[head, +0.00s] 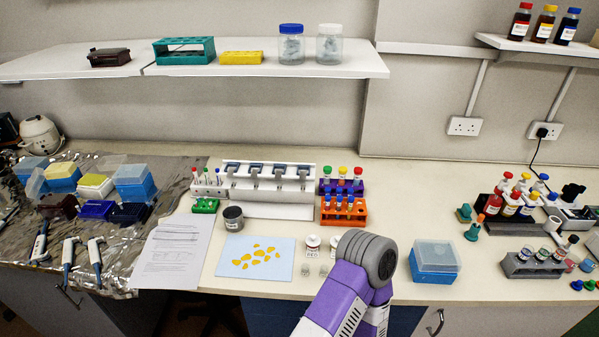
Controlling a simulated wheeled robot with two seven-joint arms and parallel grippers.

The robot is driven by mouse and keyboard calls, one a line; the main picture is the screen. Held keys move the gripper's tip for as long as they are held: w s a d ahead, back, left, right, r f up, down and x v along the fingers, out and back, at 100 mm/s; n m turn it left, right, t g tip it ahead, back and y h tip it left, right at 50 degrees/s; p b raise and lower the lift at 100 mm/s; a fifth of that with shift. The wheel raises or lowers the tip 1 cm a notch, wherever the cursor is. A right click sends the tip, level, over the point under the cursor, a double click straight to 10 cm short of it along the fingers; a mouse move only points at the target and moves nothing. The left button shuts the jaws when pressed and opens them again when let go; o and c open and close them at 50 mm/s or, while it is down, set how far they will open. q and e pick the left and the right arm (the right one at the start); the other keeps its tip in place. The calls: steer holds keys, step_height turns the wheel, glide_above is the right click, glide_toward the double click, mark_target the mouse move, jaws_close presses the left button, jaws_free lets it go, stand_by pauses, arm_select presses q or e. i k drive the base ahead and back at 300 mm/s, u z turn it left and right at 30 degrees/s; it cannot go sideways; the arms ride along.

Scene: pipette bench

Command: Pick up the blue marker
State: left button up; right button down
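I cannot pick out a blue marker with certainty in the head view. Some thin upright items with coloured tops stand in a small white holder (208,190) at the left of the bench's middle, but they are too small to name. Neither gripper shows. Only a purple and grey link of one of my arms rises from the bottom edge, right of centre, and it hides part of the bench front.
A blue sheet with yellow pieces (238,269), a dark grey cup (233,218) and paper sheets (170,252) lie left of my arm. A blue tip box (434,262) stands close to its right. Orange (343,219) and grey (530,266) tube racks stand nearby. Pipettes (68,258) lie far left.

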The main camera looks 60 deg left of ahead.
mark_target(217, 170)
steer(key=z, duration=1.25)
steer(key=k, duration=2)
steer(key=u, duration=1.85)
steer(key=i, duration=0.45)
steer(key=u, duration=0.1)
